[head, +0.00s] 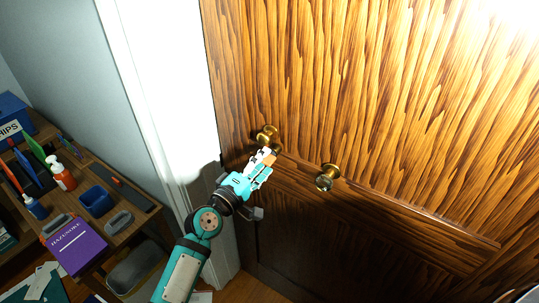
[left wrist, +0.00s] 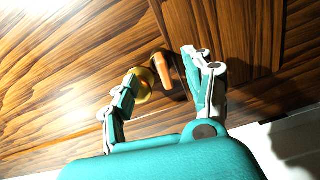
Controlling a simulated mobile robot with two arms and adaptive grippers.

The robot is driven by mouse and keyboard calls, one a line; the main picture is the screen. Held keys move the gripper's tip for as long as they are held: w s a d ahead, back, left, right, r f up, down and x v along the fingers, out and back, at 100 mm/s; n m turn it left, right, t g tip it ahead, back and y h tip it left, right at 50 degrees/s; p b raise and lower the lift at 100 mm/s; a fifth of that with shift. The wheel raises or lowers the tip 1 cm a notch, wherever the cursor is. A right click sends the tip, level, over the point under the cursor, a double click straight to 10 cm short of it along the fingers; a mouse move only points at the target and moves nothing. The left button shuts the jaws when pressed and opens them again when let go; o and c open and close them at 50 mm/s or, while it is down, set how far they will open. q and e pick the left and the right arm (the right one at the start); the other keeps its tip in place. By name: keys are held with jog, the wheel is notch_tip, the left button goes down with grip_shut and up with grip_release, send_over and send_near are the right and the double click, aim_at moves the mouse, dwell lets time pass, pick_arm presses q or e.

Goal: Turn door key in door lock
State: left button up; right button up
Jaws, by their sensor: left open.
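The wooden door (head: 370,110) fills the right of the head view. A brass fitting (head: 266,135), which looks like the door lock, sits near its left edge. My left gripper (head: 268,161) is open just in front of and below it. An orange-brown piece (head: 270,157), which seems to be the door key, shows between the fingers. In the left wrist view, my open fingers (left wrist: 162,66) are on either side of this orange-brown piece (left wrist: 163,72), with a round brass part (left wrist: 144,84) beside it. Whether a finger touches it is unclear. The keyhole is hidden.
A brass door knob (head: 327,176) stands out from the door to the right of my left gripper. A white door frame (head: 168,80) is to the left. A wooden desk (head: 128,222) with a purple box (head: 75,246) and bottles stands at lower left.

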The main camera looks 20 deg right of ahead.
aim_at(264, 163)
pick_arm(q)
jog(key=shift+p+v, duration=0.5)
jog(key=shift+v, duration=1.75)
jog(key=shift+f, duration=0.1)
jog(key=s+a+f+y, duration=0.1)
jog(key=a+f+y, duration=0.25)
jog(key=f, duration=0.65)
jog(key=a+f+y, duration=0.2)
jog(key=a+f, duration=0.2)
jog(key=f, duration=0.6)
jog(key=s+a+f+m+g+y, duration=0.1)
jog(key=s+a+f+g+y, duration=0.1)
jog(key=s+a+f, duration=0.6)
jog(key=s+a+f+m+g+y, duration=0.2)
jog(key=s+a+f, duration=0.2)
jog(key=f, duration=0.9)
jog(key=s+a+f+m+g+y, duration=0.1)
jog(key=s+a+f, duration=0.4)
jog(key=s, duration=0.6)
jog(key=s+a+f+m+g+y, duration=0.2)
jog(key=s+a+f, duration=0.3)
jog(key=s, duration=0.7)
jog(key=s+a+f+m+g+y, duration=0.1)
jog(key=s+a+f+m+g, duration=0.1)
jog(key=s+a+f, duration=0.4)
jog(key=s+g, duration=0.1)
jog(key=s, duration=0.4)
jog(key=shift+s+a+m+y, duration=0.3)
jog(key=shift+s+a+y, duration=0.05)
jog(key=shift+a, duration=0.05)
